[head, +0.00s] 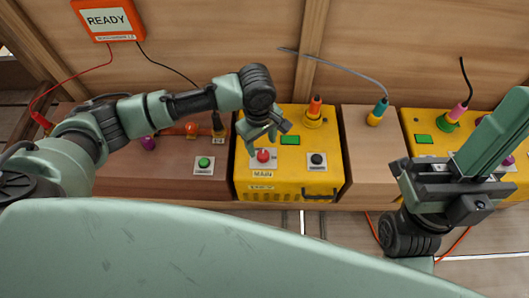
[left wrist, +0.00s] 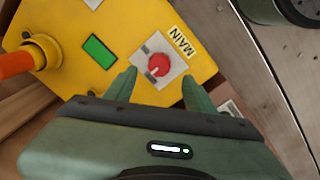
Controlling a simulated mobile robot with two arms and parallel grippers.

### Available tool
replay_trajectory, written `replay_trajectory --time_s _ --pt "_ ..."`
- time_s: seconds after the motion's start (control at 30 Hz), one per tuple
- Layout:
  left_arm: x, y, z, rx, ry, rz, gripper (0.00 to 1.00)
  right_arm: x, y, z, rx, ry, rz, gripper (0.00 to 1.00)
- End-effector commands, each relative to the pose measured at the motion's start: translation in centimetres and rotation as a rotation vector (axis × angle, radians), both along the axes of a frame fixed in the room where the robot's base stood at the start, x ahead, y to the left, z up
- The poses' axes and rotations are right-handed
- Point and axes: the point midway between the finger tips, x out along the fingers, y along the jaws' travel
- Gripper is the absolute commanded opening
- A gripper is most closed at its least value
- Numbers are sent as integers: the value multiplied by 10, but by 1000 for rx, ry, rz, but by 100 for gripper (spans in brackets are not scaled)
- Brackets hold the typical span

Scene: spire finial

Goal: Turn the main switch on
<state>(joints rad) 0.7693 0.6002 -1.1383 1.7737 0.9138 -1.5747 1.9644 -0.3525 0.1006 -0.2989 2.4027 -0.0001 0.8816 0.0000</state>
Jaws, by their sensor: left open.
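The main switch (head: 263,156) is a round red knob on a pale plate, on top of a yellow box (head: 320,178) with a MAIN label in front of the knob. My left gripper (head: 262,136) is open and empty, just above and behind the knob in the head view. In the left wrist view the red knob (left wrist: 159,65) lies just beyond the gap between the two open fingertips (left wrist: 160,88), with no visible contact. Which position the knob is set to, I cannot tell. My right gripper (head: 410,178) is at the right, its fingers not clear.
A green button (head: 204,163) sits on the wooden bench to the left. A READY display (head: 107,20) hangs on the wall. Cables run along the wall.

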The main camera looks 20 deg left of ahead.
Motion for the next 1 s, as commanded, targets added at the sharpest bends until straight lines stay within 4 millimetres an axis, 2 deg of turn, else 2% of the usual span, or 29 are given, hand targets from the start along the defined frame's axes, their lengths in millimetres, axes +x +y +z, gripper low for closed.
replay_trajectory --time_s 0.03,0.1,0.3,0.7,0.9,1.0 --pt "0 0 -13 2 1 0 55 -6 -1 -8 10 -28 2 0" --pt "1 -1 -26 0 0 -1 55 -4 -1 -16 7 -21 2 0" --pt "2 -1 -50 -1 -1 -1 55 -3 -1 -23 6 -34 1 0" --pt "3 -2 -56 -2 -2 -2 55 -1 0 -22 3 -37 1 0" --pt "2 -2 -56 -1 -2 -2 0 -1 0 -22 4 -37 0 0" --pt "2 -2 -56 -1 -2 -2 0 -1 0 -22 4 -37 0 0"
